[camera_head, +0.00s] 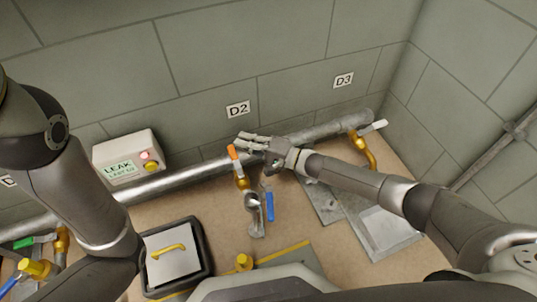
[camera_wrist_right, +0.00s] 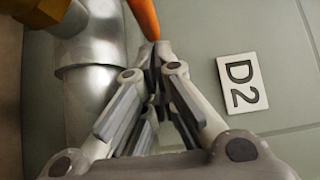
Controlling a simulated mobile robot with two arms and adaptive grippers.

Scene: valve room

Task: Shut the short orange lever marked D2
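The short orange lever (camera_head: 234,154) sits on a brass valve (camera_head: 242,183) below the D2 sign (camera_head: 238,110). It points up toward the wall, across the line of the large pipe. In the right wrist view the orange lever (camera_wrist_right: 145,18) comes down from the top edge to the fingertips, and the D2 sign (camera_wrist_right: 242,83) is at right. My right gripper (camera_head: 238,142) is beside the lever's free end; its fingertips (camera_wrist_right: 155,48) are closed together at the lever tip. I cannot tell whether the tip is pinched or only touched. My left gripper is out of view.
A grey pipe (camera_head: 180,180) runs along the wall. A blue lever (camera_head: 269,206) hangs close below the orange one. A white-handled valve (camera_head: 364,145) is under D3 (camera_head: 343,80). A leak box (camera_head: 128,158) stands left; a yellow-handled hatch (camera_head: 172,265) lies on the floor.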

